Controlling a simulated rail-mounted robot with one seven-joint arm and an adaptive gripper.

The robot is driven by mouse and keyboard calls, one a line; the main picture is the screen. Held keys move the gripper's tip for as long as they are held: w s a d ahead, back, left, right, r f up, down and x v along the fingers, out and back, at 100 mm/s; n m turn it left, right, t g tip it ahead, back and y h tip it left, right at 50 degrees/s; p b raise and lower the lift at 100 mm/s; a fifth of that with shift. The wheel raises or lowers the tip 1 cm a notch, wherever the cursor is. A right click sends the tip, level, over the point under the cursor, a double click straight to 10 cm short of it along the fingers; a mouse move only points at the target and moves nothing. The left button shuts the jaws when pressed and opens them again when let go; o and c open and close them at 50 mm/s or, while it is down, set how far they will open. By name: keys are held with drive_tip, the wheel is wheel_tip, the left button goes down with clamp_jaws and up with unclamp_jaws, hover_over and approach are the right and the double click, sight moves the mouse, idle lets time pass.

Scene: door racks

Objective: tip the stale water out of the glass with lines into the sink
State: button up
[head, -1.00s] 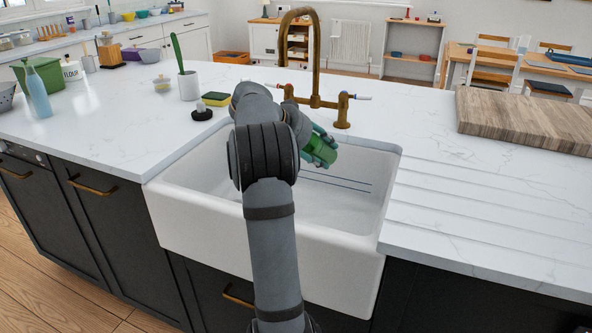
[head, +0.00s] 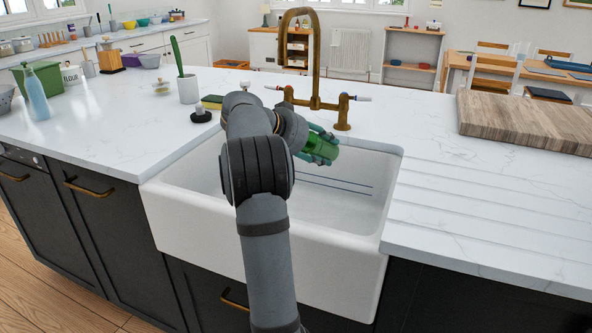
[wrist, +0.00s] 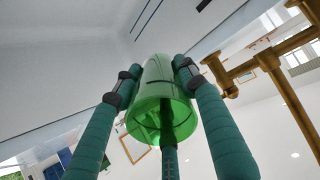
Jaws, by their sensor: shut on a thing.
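The glass with lines (head: 320,150) is green and see-through. In the wrist view the glass (wrist: 163,100) shows dark lines on its side. My gripper (head: 326,139) is shut on it; in the wrist view the gripper's (wrist: 157,76) teal fingers press it from both sides. The glass is tipped well over and held above the white sink (head: 215,218), below the level of the tap's spout bend. My arm hides part of the sink. I cannot tell how much water is in the glass, and no stream shows.
The brass tap (head: 316,70) stands behind the sink, close to my gripper, and shows in the wrist view (wrist: 262,62). A sponge (head: 212,102), a white pot (head: 188,88) and a blue bottle (head: 37,95) are on the left. A wooden board (head: 525,122) lies right; the ribbed drainboard is clear.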

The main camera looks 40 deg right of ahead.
sight(313, 133)
drive_tip(key=shift+r+h+b, duration=0.95)
drive_tip(key=shift+h+b, duration=0.65)
drive_tip(key=shift+b, duration=1.2)
drive_tip(key=shift+a+r+h+b, duration=0.6)
drive_tip(key=shift+h+b, duration=0.3)
drive_tip(key=shift+b, duration=1.95)
drive_tip(key=shift+a+r+h+b, duration=0.15)
drive_tip(key=shift+r+h+b, duration=0.3)
drive_tip(key=shift+b, duration=1.15)
drive_tip(key=shift+a+r+h+b, duration=0.1)
drive_tip(key=shift+h+b, duration=0.55)
drive_tip(key=shift+b, duration=0.95)
